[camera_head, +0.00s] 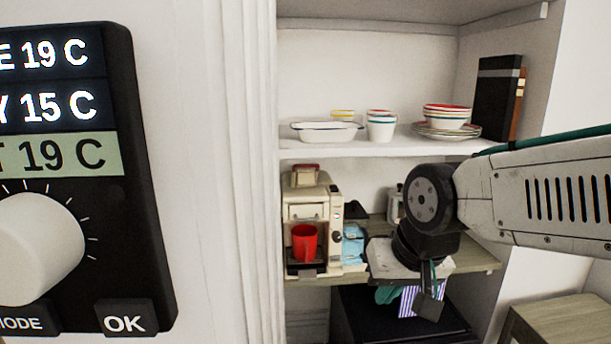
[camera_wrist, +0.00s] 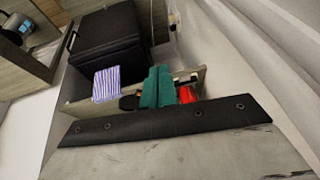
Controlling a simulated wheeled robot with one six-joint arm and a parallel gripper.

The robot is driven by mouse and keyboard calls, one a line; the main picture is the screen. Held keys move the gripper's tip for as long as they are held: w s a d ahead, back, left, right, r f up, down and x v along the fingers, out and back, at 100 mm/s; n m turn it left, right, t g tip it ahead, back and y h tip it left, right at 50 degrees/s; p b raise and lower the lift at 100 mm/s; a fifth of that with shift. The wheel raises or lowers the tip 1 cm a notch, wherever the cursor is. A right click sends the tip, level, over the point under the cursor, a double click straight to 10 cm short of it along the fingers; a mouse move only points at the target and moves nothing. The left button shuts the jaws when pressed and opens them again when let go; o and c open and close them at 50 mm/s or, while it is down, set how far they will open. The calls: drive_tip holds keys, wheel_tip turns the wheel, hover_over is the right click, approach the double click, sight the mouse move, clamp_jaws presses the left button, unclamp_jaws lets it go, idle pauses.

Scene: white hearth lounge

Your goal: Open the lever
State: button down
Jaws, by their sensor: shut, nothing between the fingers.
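The cream coffee machine (camera_head: 312,210) stands on the wooden middle shelf in the head view. It has a brownish-red handle-like part (camera_head: 305,174) on top, which may be the lever; I cannot tell its position. A red cup (camera_head: 304,243) sits in the machine's front bay. My gripper (camera_head: 386,295) is low and to the right of the machine, apart from it, partly hidden by my wrist. In the wrist view its teal fingers (camera_wrist: 157,72) are together with nothing between them. A red thing (camera_wrist: 187,95) shows beside the fingers; I cannot tell what it is.
A dark box (camera_head: 360,305) stands below the shelf, with a purple-striped thing (camera_head: 408,302) in front. A blue packet (camera_head: 353,244) stands beside the machine. Bowls and plates (camera_head: 446,124) are on the upper shelf. A thermostat panel (camera_head: 90,180) fills the left, and a wooden stool (camera_head: 560,322) stands lower right.

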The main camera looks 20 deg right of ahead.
drive_tip(key=w+a+m+t, duration=0.3)
drive_tip(key=w+m+t, duration=0.25)
drive_tip(key=w, duration=1.15)
drive_tip(key=m+t+h, duration=0.2)
drive_tip(key=m+t, duration=0.5)
drive_tip(key=t, duration=0.1)
approach(305, 181)
wheel_tip(305, 181, down, 5)
drive_tip(key=s+a, duration=0.1)
drive_tip(key=s, duration=0.1)
drive_tip(key=w+d+r+m+t+h, duration=0.1)
drive_tip(key=w+r+m+t+h, duration=0.2)
drive_tip(key=w, duration=0.6)
wheel_tip(305, 181, up, 4)
drive_tip(key=m+t, duration=0.2)
drive_tip(key=t, duration=0.1)
drive_tip(key=shift+w+d+r, duration=0.15)
drive_tip(key=shift+w+d, duration=0.05)
drive_tip(key=shift+d, duration=0.05)
drive_tip(key=shift+m, duration=0.25)
drive_tip(key=shift+w+d+r, duration=0.1)
drive_tip(key=shift+w+r, duration=0.55)
drive_tip(key=shift+r, duration=0.3)
